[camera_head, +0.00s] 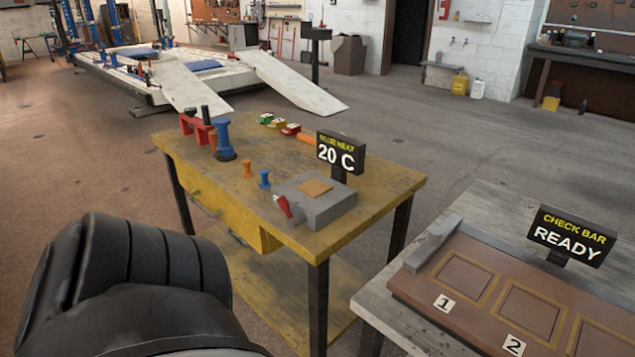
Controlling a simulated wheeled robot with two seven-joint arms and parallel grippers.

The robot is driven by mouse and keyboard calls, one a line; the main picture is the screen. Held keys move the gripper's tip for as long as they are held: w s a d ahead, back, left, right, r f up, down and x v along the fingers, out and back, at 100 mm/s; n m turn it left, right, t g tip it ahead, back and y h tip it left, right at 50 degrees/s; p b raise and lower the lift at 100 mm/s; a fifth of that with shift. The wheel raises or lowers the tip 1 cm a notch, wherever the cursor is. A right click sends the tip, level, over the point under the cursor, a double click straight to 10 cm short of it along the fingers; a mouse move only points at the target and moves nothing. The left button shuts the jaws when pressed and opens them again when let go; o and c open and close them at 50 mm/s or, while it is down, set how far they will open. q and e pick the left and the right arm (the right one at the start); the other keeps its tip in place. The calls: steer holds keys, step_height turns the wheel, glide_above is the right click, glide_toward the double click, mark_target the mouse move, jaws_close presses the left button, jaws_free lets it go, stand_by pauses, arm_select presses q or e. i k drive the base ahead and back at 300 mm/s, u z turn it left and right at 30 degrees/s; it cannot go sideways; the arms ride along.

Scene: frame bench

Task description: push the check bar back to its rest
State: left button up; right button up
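A sign (572,236) reading "CHECK BAR READY" stands on a short black post at the back of a grey table (374,303) at the right. A grey bar (433,244) lies along the left end of the brown board (465,264) on that table; it appears to be the check bar. The board has yellow-outlined fields, with labels "1" (444,303) and "2" (514,345) at its front. The right part of the board is cut off by the frame. A black padded arm part of mine fills the lower left. Neither gripper shows.
A yellow bench (390,180) stands left of the grey table, with a narrow gap between. It holds a grey block (325,207), a "20 C" sign (340,155), blue and orange pegs and a red rack (195,127). A car lift stands behind on open floor.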

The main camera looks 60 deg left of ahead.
mark_target(435, 236)
steer(key=z, duration=0.4)
steer(key=k, duration=0.5)
steer(key=u, duration=2.35)
steer(key=i, duration=0.15)
steer(key=z, duration=1.4)
